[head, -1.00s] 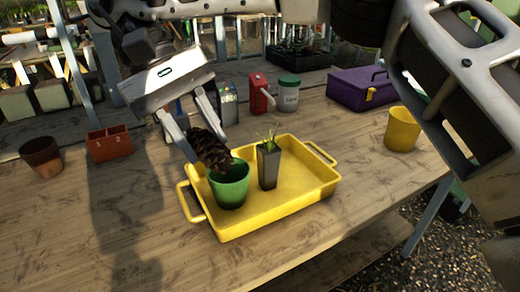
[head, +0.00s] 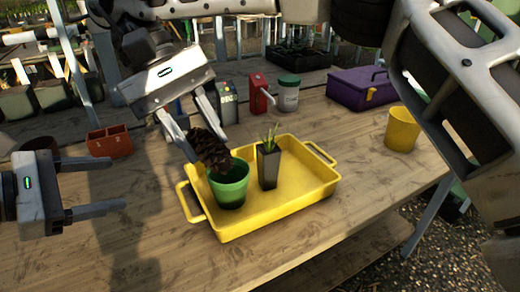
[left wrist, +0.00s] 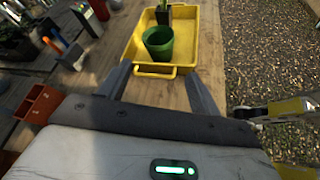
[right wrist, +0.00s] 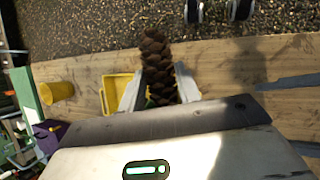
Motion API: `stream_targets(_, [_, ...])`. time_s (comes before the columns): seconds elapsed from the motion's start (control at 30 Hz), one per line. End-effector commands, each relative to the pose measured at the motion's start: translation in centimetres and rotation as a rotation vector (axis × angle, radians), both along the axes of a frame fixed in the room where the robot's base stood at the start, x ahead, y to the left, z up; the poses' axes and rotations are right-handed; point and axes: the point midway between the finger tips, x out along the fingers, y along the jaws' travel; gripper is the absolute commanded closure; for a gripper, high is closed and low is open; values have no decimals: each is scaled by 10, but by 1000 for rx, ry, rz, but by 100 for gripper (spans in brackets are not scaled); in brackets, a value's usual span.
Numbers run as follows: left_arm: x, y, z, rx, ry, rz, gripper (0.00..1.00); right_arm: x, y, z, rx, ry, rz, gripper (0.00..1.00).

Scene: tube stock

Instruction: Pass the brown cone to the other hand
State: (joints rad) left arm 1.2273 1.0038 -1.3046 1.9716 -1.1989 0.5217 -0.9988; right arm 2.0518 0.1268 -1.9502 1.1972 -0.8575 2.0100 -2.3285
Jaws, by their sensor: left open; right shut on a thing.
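The brown cone (head: 211,152), dark and scaly, is between the fingers of my right gripper (head: 206,140), which is shut on it. In the head view the cone appears just above the green pot (head: 229,186); whether they touch I cannot tell. In the right wrist view the cone (right wrist: 157,70) sticks out beyond the fingertips. My left gripper (head: 117,186) is open and empty at the left, over the table, fingers pointing right toward the tray and cone. In the left wrist view its fingers (left wrist: 158,82) are spread, and the cone is not seen there.
The yellow tray (head: 270,208) holds the green pot and a grey pot with a plant (head: 268,165). A red-brown divided box (head: 109,141) stands behind my left gripper. A yellow pot (head: 402,129) and purple toolbox (head: 362,88) stand at the right. The front left wood is clear.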

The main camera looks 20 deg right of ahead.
Motion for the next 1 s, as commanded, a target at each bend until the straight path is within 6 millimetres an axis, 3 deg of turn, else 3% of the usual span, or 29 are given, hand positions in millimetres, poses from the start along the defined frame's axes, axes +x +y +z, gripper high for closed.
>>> stream_targets(0.03, [-19, -24, 14, -7, -33, -89, 37, 0, 0, 0, 0, 0, 0, 97])
stream_targets(0.2, [-92, -83, 53, -8, -152, -395, 37, 0, 0, 0, 0, 0, 0, 97])
stream_targets(0.4, [-193, -135, 83, 112, -413, -855, 37, 0, 0, 0, 0, 0, 0, 97])
stream_targets(0.43, [-199, -142, 82, 169, -469, -917, 37, 0, 0, 0, 0, 0, 0, 97])
stream_targets(0.6, [-204, -169, 70, 584, -758, -1190, 37, 0, 0, 0, 0, 0, 0, 97])
stream_targets(0.73, [-196, -182, 65, 976, -953, -1350, 37, 0, 0, 0, 0, 0, 0, 97])
stream_targets(1.0, [-169, -191, 86, 1811, -1166, -1456, 37, 0, 0, 0, 0, 0, 0, 97])
